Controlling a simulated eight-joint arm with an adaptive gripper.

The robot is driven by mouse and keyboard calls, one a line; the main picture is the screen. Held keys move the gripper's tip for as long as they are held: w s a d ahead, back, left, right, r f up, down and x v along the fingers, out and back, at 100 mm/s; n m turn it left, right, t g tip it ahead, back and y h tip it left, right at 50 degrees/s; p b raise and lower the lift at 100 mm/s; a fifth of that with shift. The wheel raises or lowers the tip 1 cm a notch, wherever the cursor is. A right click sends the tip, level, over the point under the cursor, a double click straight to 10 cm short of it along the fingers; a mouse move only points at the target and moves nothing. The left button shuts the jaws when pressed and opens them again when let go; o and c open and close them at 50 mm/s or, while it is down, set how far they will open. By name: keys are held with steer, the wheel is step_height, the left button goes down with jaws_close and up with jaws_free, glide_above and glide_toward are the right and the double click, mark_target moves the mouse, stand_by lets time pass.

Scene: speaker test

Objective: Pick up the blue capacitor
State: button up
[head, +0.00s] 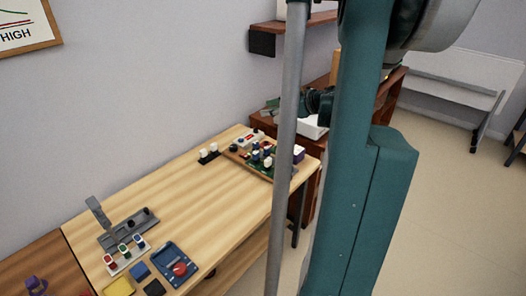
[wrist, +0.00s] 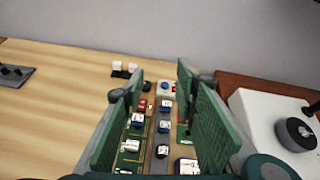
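A circuit board (head: 250,163) with several small parts lies at the far right end of the wooden table in the head view. Several blue-and-white parts stand on it; I cannot tell which is the blue capacitor. In the wrist view, one blue-and-white part (wrist: 165,127) stands between my fingers, with another (wrist: 165,105) behind it and one (wrist: 137,120) to the left. My gripper (wrist: 157,88) is open, its green fingers on either side of the board area, holding nothing visible. The near part of the board is cut off below.
White posts on a black base (head: 208,154) stand left of the board. A white box (wrist: 265,130) with a dark knob is close on the right. The table middle is clear.

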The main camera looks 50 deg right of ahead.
steer(key=s+d+m, duration=0.2)
steer(key=d, duration=0.3)
glide_toward(269, 150)
steer(key=w+f, duration=0.2)
steer(key=w, duration=0.1)
steer(key=shift+f+t, duration=0.15)
steer(key=shift+t, duration=0.25)
steer(key=shift+w, duration=0.1)
steer(key=shift+x, duration=1.2)
steer(key=shift+w+f, duration=0.1)
steer(key=shift+w, duration=0.05)
steer(key=shift+b+x, duration=0.95)
steer(key=shift+x, duration=1.5)
steer(key=c, duration=0.7)
